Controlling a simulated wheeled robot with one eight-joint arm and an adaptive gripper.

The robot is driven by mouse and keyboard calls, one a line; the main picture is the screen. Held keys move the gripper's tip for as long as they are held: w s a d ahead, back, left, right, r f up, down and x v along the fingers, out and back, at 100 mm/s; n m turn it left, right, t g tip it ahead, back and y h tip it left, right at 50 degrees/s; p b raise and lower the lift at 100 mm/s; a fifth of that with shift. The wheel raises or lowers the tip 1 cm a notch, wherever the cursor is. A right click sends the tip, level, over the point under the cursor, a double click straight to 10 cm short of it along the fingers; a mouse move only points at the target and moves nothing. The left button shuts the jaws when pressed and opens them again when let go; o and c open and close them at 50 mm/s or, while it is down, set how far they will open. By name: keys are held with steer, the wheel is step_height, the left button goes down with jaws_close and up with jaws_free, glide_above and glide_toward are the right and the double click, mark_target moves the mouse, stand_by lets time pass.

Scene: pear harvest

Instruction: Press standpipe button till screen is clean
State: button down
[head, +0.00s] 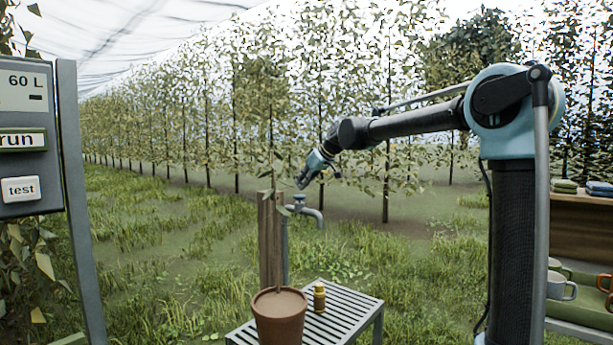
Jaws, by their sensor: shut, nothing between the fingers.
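The standpipe is a wooden post (269,240) with a grey pipe and tap (307,212) in the middle of the head view. I see no button or screen on the post from here; a potted sapling partly covers it. My gripper (301,182) is shut and empty. It points down and left, just above the tap in the picture; its distance from it is unclear.
A terracotta pot (279,318) with a sapling stands at a slatted metal bench (345,318), with a small yellow bottle (319,297). Shelves at right hold mugs (560,285) and folded cloths (598,188). Grass and rows of trees lie behind.

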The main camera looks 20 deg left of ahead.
mark_target(302, 196)
steer(key=shift+f, duration=0.85)
steer(key=shift+f, duration=1.3)
steer(key=shift+s+d, duration=0.1)
stand_by(0.8)
stand_by(1.3)
step_height(302, 196, up, 4)
steer(key=shift+d+f, duration=0.1)
steer(key=v, duration=1)
steer(key=shift+r, duration=0.25)
